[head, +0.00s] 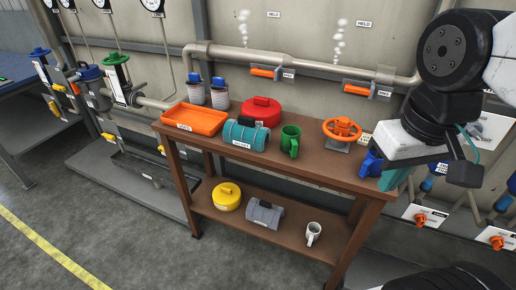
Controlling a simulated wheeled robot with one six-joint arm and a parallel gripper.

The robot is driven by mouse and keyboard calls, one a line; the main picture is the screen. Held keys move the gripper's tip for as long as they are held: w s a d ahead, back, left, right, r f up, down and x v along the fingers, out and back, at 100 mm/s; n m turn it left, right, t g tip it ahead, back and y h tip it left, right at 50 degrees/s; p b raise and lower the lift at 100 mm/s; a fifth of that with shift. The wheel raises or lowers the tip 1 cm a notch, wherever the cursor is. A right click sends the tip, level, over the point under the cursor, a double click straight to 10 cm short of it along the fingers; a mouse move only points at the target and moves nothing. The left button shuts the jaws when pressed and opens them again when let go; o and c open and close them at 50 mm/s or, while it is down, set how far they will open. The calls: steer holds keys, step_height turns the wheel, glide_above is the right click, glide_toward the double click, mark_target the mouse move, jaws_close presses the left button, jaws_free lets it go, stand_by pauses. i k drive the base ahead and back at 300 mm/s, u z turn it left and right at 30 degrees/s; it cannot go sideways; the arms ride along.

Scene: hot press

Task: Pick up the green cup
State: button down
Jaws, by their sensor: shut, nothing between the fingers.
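The green cup (290,141) stands upright on the brown table's top shelf, between the teal cylinder and the orange handwheel. Its handle faces the front. My gripper (464,174) is at the right, by the table's right end, well to the right of the cup and apart from it. The gripper is shut and empty. Its fingers are small and dark here.
The brown table (330,172) also holds an orange tray (195,119), teal cylinder (246,134), red canister (262,109) and orange handwheel (341,130). The lower shelf holds a yellow canister (227,196), grey cylinder (265,214) and white mug (313,233). Pipes run behind.

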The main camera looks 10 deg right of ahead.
mark_target(289, 143)
steer(key=z, duration=2.8)
steer(key=k, duration=0.75)
steer(key=u, duration=1.75)
